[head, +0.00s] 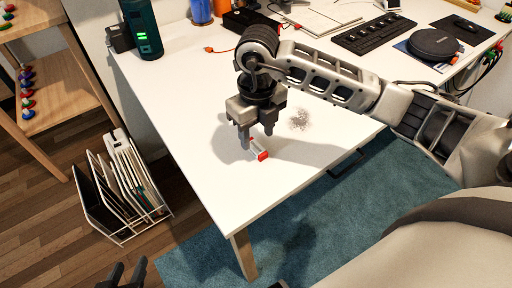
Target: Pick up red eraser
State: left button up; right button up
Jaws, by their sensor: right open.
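The red eraser (263,156), red with a pale sleeve, lies on the white desk (210,150) near its front left part. My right gripper (257,141) points down directly over it, its fingers apart. One finger is left of the eraser and the other is behind it to the right. The fingertips partly hide the eraser's far end, and I cannot tell whether they touch it. My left gripper (126,275) shows only as dark, spread fingertips at the bottom left edge, away from the desk and empty.
A grey smudge of crumbs (299,119) lies right of the eraser. A dark green cylinder (142,30), keyboard (373,34) and round black case (434,44) are farther back. A wire rack of files (125,185) stands on the floor at left. The desk's front left is clear.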

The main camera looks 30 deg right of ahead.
aim_at(257, 148)
notch_tip(257, 148, down, 4)
jog(key=shift+w+d+f, duration=0.1)
jog(key=shift+w+f, duration=0.05)
jog(key=shift+f, duration=0.05)
grip_shut()
jog(key=shift+r, duration=0.1)
jog(key=shift+r, duration=0.25)
jog(key=r, duration=0.3)
jog(key=shift+s+r, duration=0.2)
jog(key=shift+s, duration=0.05)
jog(key=s+a+r+p, duration=0.1)
jog(key=s+a+r, duration=0.2)
jog(key=s+r, duration=0.6)
jog(key=shift+s+a, duration=0.4)
jog(key=shift+s, duration=1.6)
